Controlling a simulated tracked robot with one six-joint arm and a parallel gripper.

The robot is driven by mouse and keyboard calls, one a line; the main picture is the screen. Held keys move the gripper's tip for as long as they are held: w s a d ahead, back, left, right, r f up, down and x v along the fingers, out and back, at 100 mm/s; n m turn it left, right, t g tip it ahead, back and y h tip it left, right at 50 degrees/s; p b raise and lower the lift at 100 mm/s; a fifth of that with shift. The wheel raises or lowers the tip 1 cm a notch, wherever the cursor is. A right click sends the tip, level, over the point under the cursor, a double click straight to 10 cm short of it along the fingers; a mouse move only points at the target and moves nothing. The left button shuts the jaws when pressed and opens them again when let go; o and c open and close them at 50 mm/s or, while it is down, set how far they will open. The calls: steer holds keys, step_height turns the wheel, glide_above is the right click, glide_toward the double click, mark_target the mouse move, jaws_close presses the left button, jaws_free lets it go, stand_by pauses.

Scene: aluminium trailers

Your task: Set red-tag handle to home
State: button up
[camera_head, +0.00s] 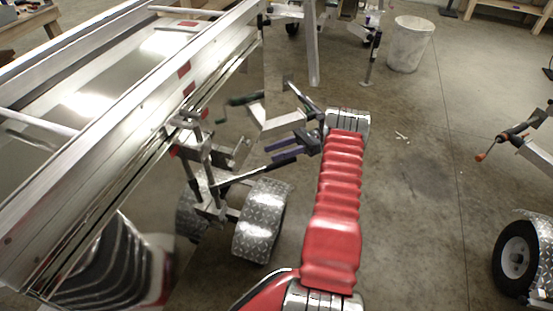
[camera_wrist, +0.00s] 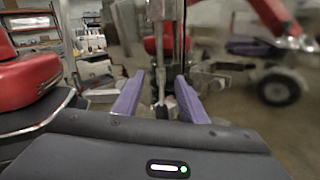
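My gripper (camera_head: 284,152) has two purple fingers and points left toward the upright metal mechanism (camera_head: 203,160) beside the trailer. Small red tags (camera_head: 174,150) sit on that mechanism. A lever (camera_head: 246,177) with a dark end reaches from it to just below my fingers; I cannot tell for sure that it is the red-tag handle. In the wrist view my gripper (camera_wrist: 159,98) is open, its fingers well apart. A metal rod (camera_wrist: 160,85) with a dark lower end shows in the gap, and neither finger visibly touches it.
The aluminium trailer (camera_head: 100,140) fills the left side. A white bucket (camera_head: 410,44) is at the back. Another trailer wheel (camera_head: 516,258) is at right, with clear floor between.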

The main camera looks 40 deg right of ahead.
steer(key=shift+r, duration=1.05)
steer(key=shift+c, duration=0.3)
steer(key=shift+w+a+r, duration=0.15)
steer(key=shift+a+r, duration=0.1)
steer(key=c, duration=0.3)
steer(key=a+r+n+g+h, duration=0.1)
steer(key=a+r, duration=0.2)
steer(key=w+a+r+n+g+h, duration=0.1)
steer(key=a+r, duration=0.1)
steer(key=a, duration=0.1)
steer(key=w+a+r+n+g+h, duration=0.1)
steer(key=a+r+n, duration=0.1)
steer(key=a+r, duration=0.1)
steer(key=shift+w+r, duration=0.2)
steer(key=shift+r, duration=0.15)
jaws_close()
steer(key=s+a+r+n+g+h, duration=0.1)
steer(key=s+a+r+n+h, duration=0.5)
steer(key=a, duration=0.3)
steer(key=s+a+r+n+h, duration=0.4)
steer(key=s+a+r+n, duration=0.15)
steer(key=a+r, duration=0.35)
steer(key=s+a+n+t+h, duration=0.4)
steer(key=s+n, duration=0.4)
steer(key=s, duration=0.3)
steer(key=shift+a+r+t, duration=0.3)
steer(key=shift+a+t, duration=0.1)
steer(key=shift+t, duration=0.1)
